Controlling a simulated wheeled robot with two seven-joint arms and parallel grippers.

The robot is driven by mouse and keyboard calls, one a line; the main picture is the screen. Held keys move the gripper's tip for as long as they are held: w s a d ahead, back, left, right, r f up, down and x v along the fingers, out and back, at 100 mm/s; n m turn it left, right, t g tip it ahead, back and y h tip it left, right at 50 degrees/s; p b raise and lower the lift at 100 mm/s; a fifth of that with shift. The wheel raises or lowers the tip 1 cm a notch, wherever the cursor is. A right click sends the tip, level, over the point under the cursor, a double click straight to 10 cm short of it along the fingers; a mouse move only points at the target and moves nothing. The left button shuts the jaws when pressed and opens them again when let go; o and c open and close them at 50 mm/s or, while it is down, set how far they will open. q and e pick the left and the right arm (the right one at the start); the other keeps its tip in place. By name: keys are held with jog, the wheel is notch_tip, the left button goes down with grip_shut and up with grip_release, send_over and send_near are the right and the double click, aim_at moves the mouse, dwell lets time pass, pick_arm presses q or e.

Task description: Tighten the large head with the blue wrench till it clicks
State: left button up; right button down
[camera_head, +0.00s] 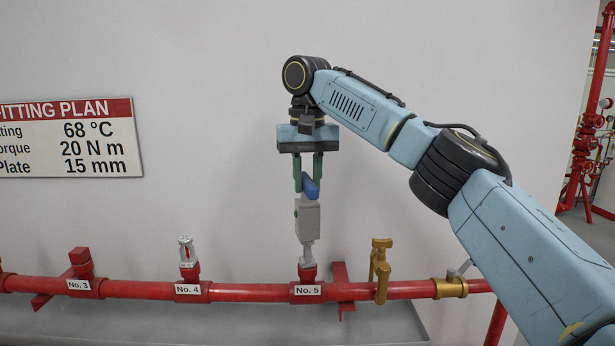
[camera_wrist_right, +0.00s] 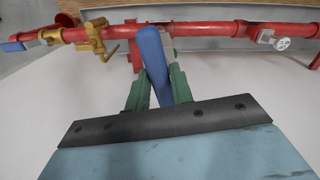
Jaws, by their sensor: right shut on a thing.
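The blue wrench has a blue handle (camera_head: 312,188) and a grey boxy body (camera_head: 307,217). It hangs roughly upright above the tee labelled No. 5 (camera_head: 308,290). My right gripper (camera_head: 308,178), with green fingers, is shut on the blue handle, which also shows in the right wrist view (camera_wrist_right: 152,58). Silvery metal (camera_head: 307,252) shows between the wrench body and the red fitting; I cannot tell where wrench ends and head begins. A sprinkler head (camera_head: 187,250) stands upright in the No. 4 tee. I cannot tell from size which head is the large one. My left gripper is not in view.
A red pipe (camera_head: 245,292) runs along the wall above a grey ledge (camera_head: 220,325). A brass valve (camera_head: 380,268) and a brass fitting (camera_head: 452,288) are right of No. 5. A fitting plan sign (camera_head: 70,138) reads 20 N m torque. The space between No. 4 and No. 5 is clear.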

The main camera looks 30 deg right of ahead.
aim_at(307, 208)
jog(key=shift+f+b, duration=1.4)
jog(key=shift+f, duration=1.9)
jog(key=shift+m+p, duration=0.65)
jog(key=shift+m, duration=0.45)
jog(key=shift+r+m+p, duration=0.1)
jog(key=shift+m+p, duration=0.65)
jog(key=shift+m, duration=0.15)
jog(key=shift+n+p, duration=0.35)
jog(key=shift+n, duration=0.15)
